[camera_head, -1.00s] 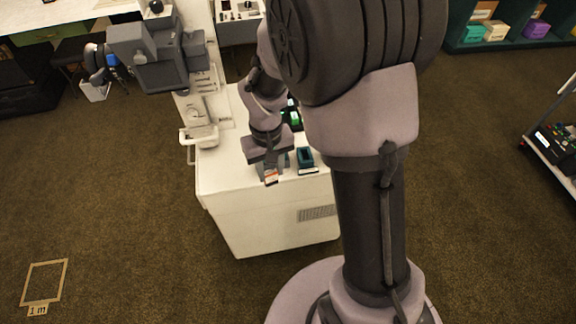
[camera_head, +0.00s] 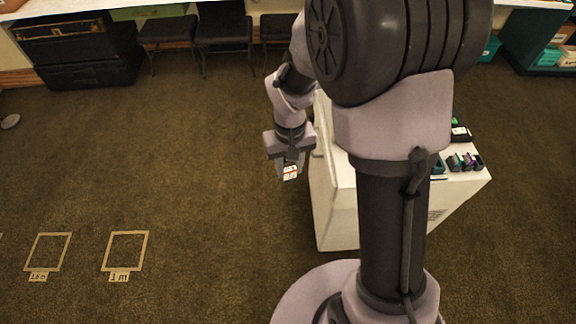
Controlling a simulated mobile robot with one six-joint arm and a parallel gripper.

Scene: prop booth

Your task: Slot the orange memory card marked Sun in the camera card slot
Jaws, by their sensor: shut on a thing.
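My gripper (camera_head: 290,168) points down over the carpet, just left of the white cabinet. It is shut on a small card (camera_head: 290,174) with a white and orange-red face, which looks like the orange memory card; its marking is too small to read. The card hangs below the fingers, clear of the cabinet. The camera with the card slot does not show in the current view; my arm covers much of the middle and right.
The white cabinet (camera_head: 334,200) stands behind my arm, with small coloured items (camera_head: 465,162) on its top at right. Chairs (camera_head: 222,28) and a black case (camera_head: 85,55) line the back. Carpet at left is open, with taped floor marks (camera_head: 125,251).

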